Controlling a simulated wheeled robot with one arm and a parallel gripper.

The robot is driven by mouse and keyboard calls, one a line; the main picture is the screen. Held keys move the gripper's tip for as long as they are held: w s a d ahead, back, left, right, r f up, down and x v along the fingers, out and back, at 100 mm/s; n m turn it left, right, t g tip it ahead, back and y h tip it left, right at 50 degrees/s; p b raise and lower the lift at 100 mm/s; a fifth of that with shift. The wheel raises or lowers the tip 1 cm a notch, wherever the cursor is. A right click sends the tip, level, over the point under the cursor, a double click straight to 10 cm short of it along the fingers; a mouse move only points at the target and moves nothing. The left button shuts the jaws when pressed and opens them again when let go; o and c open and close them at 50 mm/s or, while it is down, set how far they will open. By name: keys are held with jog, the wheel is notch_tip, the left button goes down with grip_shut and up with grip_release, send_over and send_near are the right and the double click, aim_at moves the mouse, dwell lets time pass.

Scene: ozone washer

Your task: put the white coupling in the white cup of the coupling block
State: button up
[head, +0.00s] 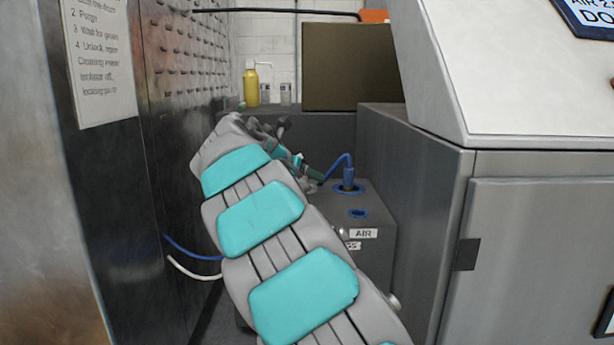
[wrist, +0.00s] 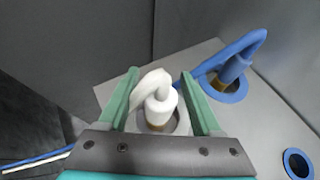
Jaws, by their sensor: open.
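The white coupling (wrist: 160,106) stands upright in the wrist view, with its white hose looping over its top and a brass end below. That end sits at the white cup (wrist: 183,122) of the coupling block (wrist: 262,130), ringed by the white rim; how deep it is seated I cannot tell. My gripper (wrist: 160,76) is open, with one green finger on each side of the coupling and visible gaps. In the head view, my gripper (head: 303,168) is above the block (head: 375,225), and my arm hides the white coupling and white cup.
A blue coupling (head: 348,178) with a blue hose stands in a blue-ringed cup beside the white one. Another blue-ringed cup (head: 358,213) is empty. A perforated metal wall (head: 195,80) is at left and a grey cabinet (head: 420,180) at right. A yellow bottle (head: 251,85) stands behind.

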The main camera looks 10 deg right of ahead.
jog(key=shift+r, duration=0.1)
jog(key=v, duration=1.2)
